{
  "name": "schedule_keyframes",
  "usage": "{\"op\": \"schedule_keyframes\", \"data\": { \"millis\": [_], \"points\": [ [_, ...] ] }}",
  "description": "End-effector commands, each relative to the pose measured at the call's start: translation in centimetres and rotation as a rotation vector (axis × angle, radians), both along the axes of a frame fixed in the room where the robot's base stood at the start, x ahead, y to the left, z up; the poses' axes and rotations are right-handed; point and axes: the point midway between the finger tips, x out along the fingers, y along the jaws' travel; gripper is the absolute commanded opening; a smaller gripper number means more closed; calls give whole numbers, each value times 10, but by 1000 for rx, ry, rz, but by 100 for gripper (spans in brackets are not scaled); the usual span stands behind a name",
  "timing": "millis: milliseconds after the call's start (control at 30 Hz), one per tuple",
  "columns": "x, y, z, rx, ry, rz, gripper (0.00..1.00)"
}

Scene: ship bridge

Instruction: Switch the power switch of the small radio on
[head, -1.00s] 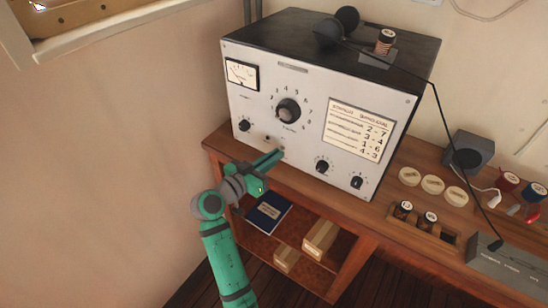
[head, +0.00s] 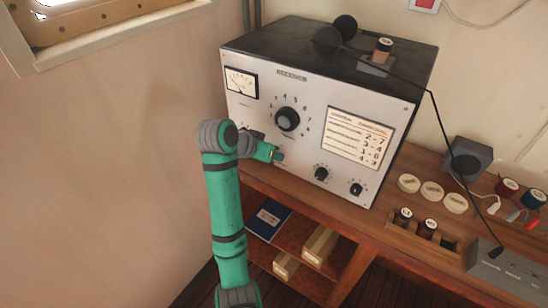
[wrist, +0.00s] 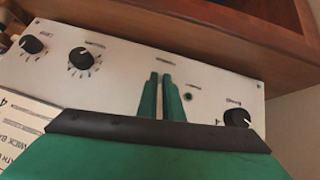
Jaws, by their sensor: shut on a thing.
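The small radio (head: 300,95) is a large box with a black top and a pale front panel, on the wooden desk. My gripper (head: 278,156) is at the lower part of this panel, between the left knob and the lower middle knob (head: 321,174). In the wrist view my gripper's green fingers (wrist: 160,92) are close together against the panel, beside a small round socket (wrist: 188,97). They are shut on a small part there, most likely the power switch. The fingers hide it, so its position cannot be told.
A large dial (head: 287,119) and a white chart (head: 357,138) are on the panel above my gripper. Right of the radio are pale discs (head: 432,190) and a grey speaker box (head: 468,157). The shelf below holds a blue book (head: 268,218) and cartons.

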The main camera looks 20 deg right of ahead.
Motion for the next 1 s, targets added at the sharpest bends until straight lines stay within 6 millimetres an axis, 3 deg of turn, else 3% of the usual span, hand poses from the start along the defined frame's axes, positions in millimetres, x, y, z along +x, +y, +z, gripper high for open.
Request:
{"op": "schedule_keyframes", "data": {
  "millis": [600, 700, 1000],
  "points": [
    [1, -1, 2, 37, 27, 0, 0],
    [1, -1, 2, 37, 27, 0, 25],
    [1, -1, 2, 36, 28, -1, 25]
  ]
}}
